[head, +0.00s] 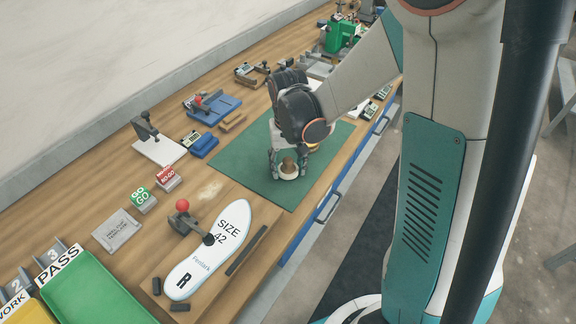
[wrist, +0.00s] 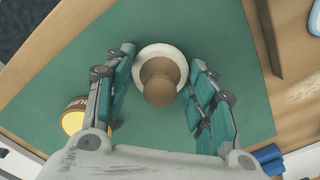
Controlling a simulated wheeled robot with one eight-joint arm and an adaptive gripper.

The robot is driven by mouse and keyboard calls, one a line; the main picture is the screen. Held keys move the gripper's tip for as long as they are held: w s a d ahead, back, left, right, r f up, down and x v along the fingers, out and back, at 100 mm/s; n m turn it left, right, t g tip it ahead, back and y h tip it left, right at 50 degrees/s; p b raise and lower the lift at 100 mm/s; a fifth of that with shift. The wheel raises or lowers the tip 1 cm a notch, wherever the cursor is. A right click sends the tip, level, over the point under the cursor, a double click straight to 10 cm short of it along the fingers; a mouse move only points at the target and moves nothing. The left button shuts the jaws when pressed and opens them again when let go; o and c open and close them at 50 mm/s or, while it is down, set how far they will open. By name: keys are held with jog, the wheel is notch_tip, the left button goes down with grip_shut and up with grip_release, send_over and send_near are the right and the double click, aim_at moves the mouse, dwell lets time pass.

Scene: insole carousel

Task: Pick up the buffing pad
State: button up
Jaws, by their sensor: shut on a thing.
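The buffing pad (head: 289,174) is a white round disc with a brown rounded knob on top, over the green mat (head: 238,165) in the head view. It also shows in the wrist view (wrist: 160,82), upright between the fingers. My gripper (head: 288,168) points down and is shut on the pad, one finger at each side of the white disc. I cannot tell whether the pad's underside still touches the mat. The pad's far side is partly hidden by the fingers in the head view.
A yellow-topped tin (wrist: 72,121) stands on the mat close beside one finger. A board holds a white insole (head: 212,248) marked SIZE 42 and a red-knobbed clamp (head: 184,207). A green PASS tray (head: 95,290) is at lower left. Blue blocks (head: 204,145) lie beyond the mat.

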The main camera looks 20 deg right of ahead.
aim_at(288, 159)
notch_tip(288, 159, up, 20)
jog(key=p, duration=0.7)
jog(key=shift+o, duration=1.2)
jog(key=shift+c, duration=0.7)
jog(key=shift+f, duration=0.15)
